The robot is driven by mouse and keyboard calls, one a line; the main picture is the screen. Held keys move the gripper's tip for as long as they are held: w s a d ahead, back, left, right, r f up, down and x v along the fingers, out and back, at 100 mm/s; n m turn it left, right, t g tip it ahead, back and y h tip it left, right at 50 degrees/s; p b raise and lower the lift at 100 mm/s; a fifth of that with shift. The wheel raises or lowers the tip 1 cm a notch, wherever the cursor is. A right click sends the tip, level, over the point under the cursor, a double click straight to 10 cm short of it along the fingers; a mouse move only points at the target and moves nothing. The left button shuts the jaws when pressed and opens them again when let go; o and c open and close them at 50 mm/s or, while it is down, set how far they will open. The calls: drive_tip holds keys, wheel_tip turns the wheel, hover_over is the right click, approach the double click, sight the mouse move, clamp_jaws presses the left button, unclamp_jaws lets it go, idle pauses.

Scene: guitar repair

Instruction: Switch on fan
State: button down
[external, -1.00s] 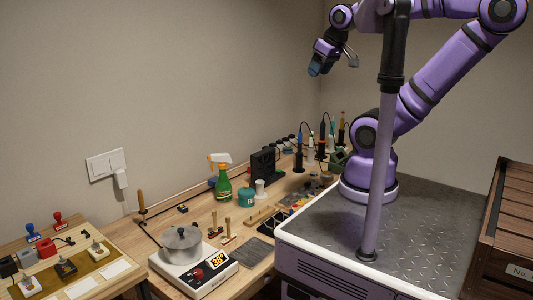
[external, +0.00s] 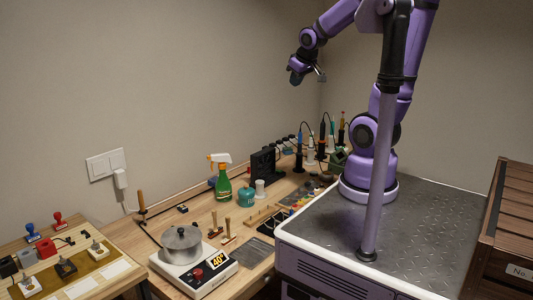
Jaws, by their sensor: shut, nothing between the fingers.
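A black boxy unit (external: 263,164), which looks like the fan, stands upright on the wooden workbench near the wall. Its switch is too small to make out, and I cannot tell whether it is running. My gripper (external: 298,76) is in the air above the far part of the bench, higher than the black unit and a little to its right in the picture. It is shut and empty, and clear of everything.
A green spray bottle (external: 223,183) and a teal pot (external: 246,196) stand left of the black unit. Several soldering tools (external: 322,138) stand upright to its right. A metal pot (external: 182,243) sits on a hot plate (external: 207,274) nearer the front. Air above the bench is free.

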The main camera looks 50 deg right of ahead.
drive_tip(key=w+d+f, duration=0.8)
drive_tip(key=w+f, duration=0.1)
drive_tip(key=f, duration=0.4)
drive_tip(key=d+f+t+y, duration=0.1)
drive_tip(key=d+f, duration=0.2)
drive_tip(key=f, duration=0.6)
drive_tip(key=w+d+f+y, duration=0.1)
drive_tip(key=d+f, duration=0.2)
drive_tip(key=f, duration=0.6)
drive_tip(key=shift+f+t, duration=0.25)
drive_tip(key=shift+t, duration=0.15)
drive_tip(key=shift+w, duration=0.1)
hover_over(278, 171)
drive_tip(key=s, duration=0.2)
wheel_tip(278, 171, down, 8)
drive_tip(key=shift+w+r, duration=0.1)
drive_tip(key=shift+r, duration=0.05)
wheel_tip(278, 171, down, 3)
drive_tip(key=shift+f, duration=0.65)
